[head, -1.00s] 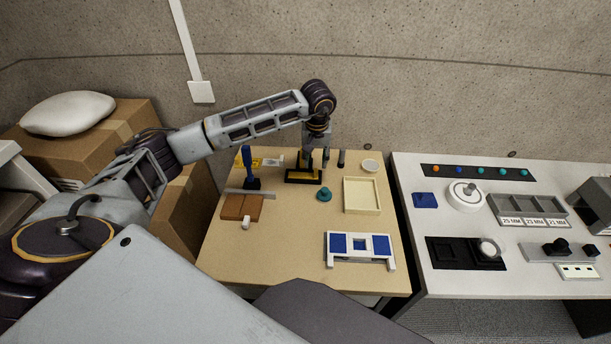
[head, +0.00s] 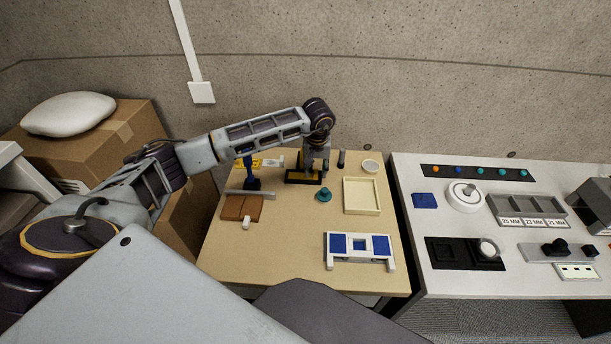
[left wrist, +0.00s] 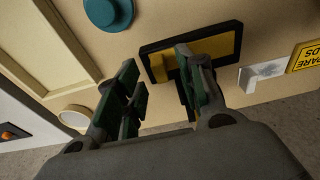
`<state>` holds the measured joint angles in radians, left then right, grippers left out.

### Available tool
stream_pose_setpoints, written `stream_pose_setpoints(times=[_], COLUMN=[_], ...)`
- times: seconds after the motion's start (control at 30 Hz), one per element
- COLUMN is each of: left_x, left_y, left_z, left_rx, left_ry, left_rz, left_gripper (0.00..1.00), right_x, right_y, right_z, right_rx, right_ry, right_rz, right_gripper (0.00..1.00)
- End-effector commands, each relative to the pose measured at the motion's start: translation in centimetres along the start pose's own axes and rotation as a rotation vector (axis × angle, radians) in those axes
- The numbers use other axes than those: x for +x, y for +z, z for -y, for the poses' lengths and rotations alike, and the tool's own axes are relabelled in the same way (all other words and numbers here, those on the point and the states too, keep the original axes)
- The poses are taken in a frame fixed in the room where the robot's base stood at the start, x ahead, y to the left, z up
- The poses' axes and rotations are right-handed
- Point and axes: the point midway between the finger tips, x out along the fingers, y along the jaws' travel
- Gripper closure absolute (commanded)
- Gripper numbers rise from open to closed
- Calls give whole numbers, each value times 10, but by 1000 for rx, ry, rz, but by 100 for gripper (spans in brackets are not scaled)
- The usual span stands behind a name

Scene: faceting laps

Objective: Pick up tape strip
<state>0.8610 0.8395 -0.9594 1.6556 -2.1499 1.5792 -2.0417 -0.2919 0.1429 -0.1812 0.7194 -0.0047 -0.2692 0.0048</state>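A flat yellow piece (head: 302,177) lies in a black-rimmed tray (left wrist: 148,70) at the back of the wooden table; I cannot tell for sure whether it is the tape strip. The yellow piece also shows in the left wrist view (left wrist: 163,66), partly hidden by one finger. My left gripper (head: 318,167) hangs just right of the tray, pointing down. In the left wrist view its fingers (left wrist: 163,88) are apart, with nothing held between them. My right gripper is out of view.
A teal knobbed piece (head: 323,195), a cream tray (head: 375,196) and a round cream dish (head: 370,166) are near the gripper. A blue upright tool (head: 251,172) stands left, beside a yellow label (left wrist: 306,57).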

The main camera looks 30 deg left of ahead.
Motion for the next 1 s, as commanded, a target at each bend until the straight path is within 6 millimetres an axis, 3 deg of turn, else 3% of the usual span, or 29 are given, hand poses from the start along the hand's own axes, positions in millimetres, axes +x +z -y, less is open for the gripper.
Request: stream_pose_setpoints(times=[0.2,0.67,1.0], left_x=[17,18,18], left_y=[0,0,0], left_z=[0,0,0], left_rx=[0,0,0], left_ry=[0,0,0], left_rz=[0,-2,-2], left_gripper=[62,62,99], right_x=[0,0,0], right_y=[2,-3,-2], right_z=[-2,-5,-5], right_rx=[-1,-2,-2], right_ry=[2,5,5], right_rz=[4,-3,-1], right_gripper=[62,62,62])
